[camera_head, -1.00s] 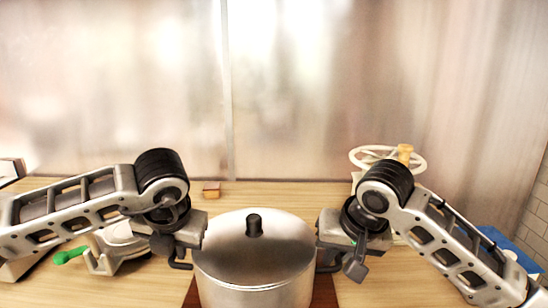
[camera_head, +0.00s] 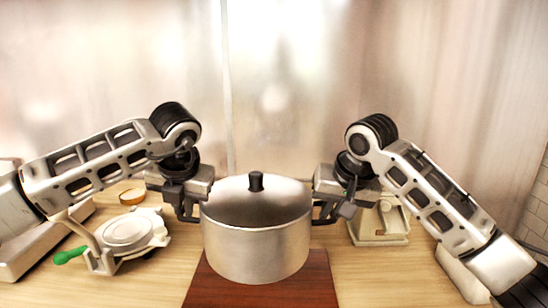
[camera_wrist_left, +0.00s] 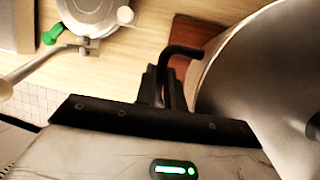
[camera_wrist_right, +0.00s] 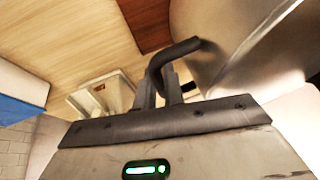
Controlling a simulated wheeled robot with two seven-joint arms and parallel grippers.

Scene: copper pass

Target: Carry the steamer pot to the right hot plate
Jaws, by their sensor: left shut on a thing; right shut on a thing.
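The steamer pot (camera_head: 257,240) is a wide silver pot with a domed lid and black knob, upright in the middle of the head view. It is over a red-brown board (camera_head: 310,285); I cannot tell whether it touches it. My left gripper (camera_head: 190,212) is shut on the pot's left black handle (camera_wrist_left: 183,50). My right gripper (camera_head: 325,212) is shut on its right black handle (camera_wrist_right: 175,52). The pot wall also shows close up in the left wrist view (camera_wrist_left: 245,80) and the right wrist view (camera_wrist_right: 230,35). I cannot make out the right hot plate.
A white round press (camera_head: 130,232) with a green handle (camera_head: 70,256) stands left of the pot. A cream stand (camera_head: 385,228) is at the right, partly behind my right arm. A round tan item (camera_head: 132,197) lies behind the press. A metal wall (camera_head: 290,90) closes the back.

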